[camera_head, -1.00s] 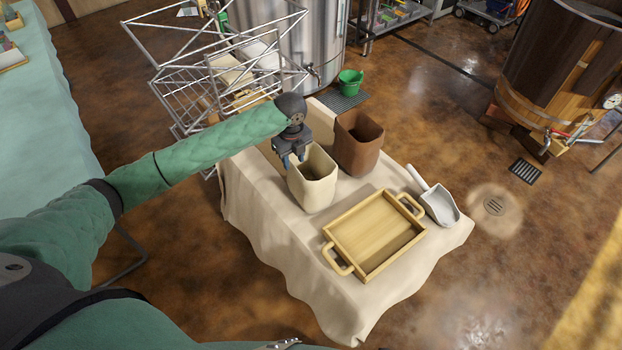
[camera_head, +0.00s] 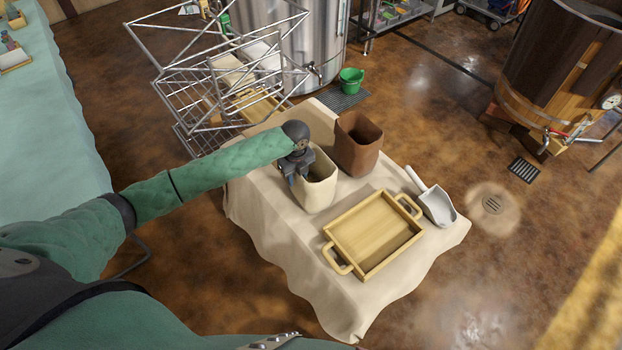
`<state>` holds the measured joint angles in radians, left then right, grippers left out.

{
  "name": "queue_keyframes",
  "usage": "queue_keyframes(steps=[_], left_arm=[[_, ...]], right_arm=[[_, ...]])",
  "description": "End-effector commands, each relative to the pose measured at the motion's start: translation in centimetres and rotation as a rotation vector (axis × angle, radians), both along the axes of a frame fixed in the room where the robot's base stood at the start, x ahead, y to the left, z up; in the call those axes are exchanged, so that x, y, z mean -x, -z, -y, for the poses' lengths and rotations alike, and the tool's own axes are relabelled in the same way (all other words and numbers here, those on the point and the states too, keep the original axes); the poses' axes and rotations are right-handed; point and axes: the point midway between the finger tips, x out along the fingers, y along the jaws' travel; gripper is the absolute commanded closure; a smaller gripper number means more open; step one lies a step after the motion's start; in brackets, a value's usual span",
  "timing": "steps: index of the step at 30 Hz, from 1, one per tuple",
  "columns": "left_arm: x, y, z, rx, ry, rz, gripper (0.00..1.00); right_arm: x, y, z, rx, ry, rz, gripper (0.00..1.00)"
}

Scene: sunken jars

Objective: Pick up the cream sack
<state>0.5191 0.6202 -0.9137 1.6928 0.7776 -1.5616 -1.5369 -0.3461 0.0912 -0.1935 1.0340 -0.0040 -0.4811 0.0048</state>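The cream sack (camera_head: 317,190) stands upright and open-topped on the cloth-covered table, left of the brown sack. My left gripper (camera_head: 293,178) is at the left side of the cream sack's rim, pointing down. It overlaps the rim in the picture. Its fingers are small and dark against the sack, so I cannot tell whether they are closed on the wall. My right gripper is not in the head view.
A brown sack (camera_head: 358,143) stands just behind and right of the cream sack. A wooden tray (camera_head: 372,234) with two handles and a grey scoop (camera_head: 437,204) lie at the front right of the table (camera_head: 283,237). A metal rack (camera_head: 215,85) stands behind at the left.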

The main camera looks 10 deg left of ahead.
Motion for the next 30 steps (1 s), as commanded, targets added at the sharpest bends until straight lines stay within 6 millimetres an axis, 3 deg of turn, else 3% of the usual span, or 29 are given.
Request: queue_keyframes(steps=[10, 16, 30], left_arm=[[-0.03, 0.65, -0.02, 0.0, 0.001, 0.001, 0.62], [-0.03, 0.64, -0.02, 0.0, 0.0, 0.001, 1.0], [0.06, 0.75, -0.13, -0.003, 0.0, -0.001, 1.0]], right_arm=[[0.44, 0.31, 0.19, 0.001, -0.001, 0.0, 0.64], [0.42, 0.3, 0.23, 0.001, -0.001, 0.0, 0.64], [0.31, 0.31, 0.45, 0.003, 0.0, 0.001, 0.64]])
